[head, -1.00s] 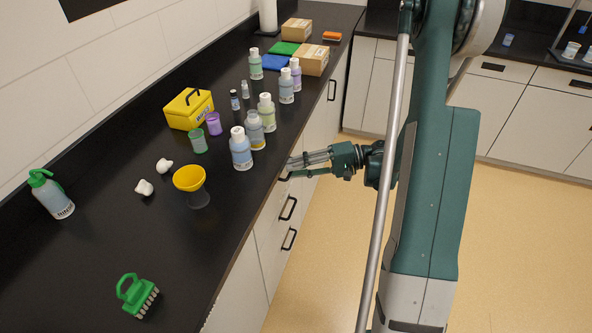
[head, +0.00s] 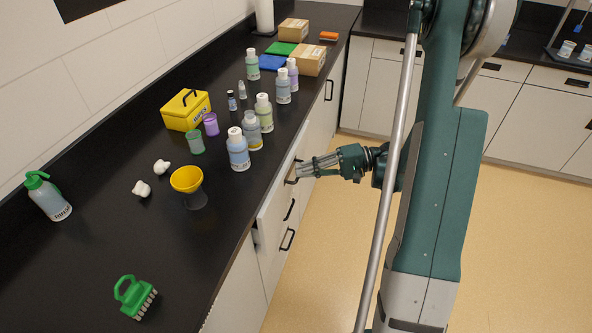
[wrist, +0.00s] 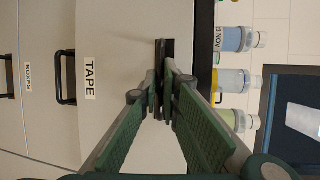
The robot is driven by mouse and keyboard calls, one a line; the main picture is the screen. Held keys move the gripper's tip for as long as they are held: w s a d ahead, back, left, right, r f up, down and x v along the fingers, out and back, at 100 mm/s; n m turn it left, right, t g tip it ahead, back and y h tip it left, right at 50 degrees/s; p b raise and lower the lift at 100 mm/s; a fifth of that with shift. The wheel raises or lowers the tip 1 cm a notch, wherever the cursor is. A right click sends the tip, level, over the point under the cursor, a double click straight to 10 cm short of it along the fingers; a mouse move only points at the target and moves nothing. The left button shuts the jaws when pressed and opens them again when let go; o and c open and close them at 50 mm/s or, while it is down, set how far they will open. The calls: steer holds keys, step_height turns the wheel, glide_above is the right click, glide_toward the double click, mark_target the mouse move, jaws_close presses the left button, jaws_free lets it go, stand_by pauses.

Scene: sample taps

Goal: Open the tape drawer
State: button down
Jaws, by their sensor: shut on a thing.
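The tape drawer (head: 272,208) is the top drawer of a pale unit under the black counter. Its "TAPE" label (wrist: 89,80) shows in the wrist view. My gripper (head: 297,174) is shut on the dark handle (wrist: 166,65) of this drawer, and the fingers (wrist: 163,100) hide part of the handle. In the head view the drawer front stands a little out from the unit, with a dark gap at its near end. The inside of the drawer is not visible.
Lower drawers with black handles (head: 289,209) sit below; one is labelled "BOXES" (wrist: 28,77). Bottles (head: 238,150) and a yellow funnel (head: 187,179) stand on the counter (head: 80,240) near the edge above the drawer. The floor (head: 330,270) in front is clear.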

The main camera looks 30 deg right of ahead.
steer(key=s+d, duration=0.3)
steer(key=d, duration=0.1)
steer(key=shift+s, duration=0.4)
steer(key=c, duration=2.6)
jaws_free()
steer(key=shift+o, duration=0.2)
step_height(320, 180, up, 8)
steer(key=s+d, duration=0.1)
steer(key=d, duration=0.1)
steer(key=shift+d+f, duration=0.2)
steer(key=shift+d, duration=0.15)
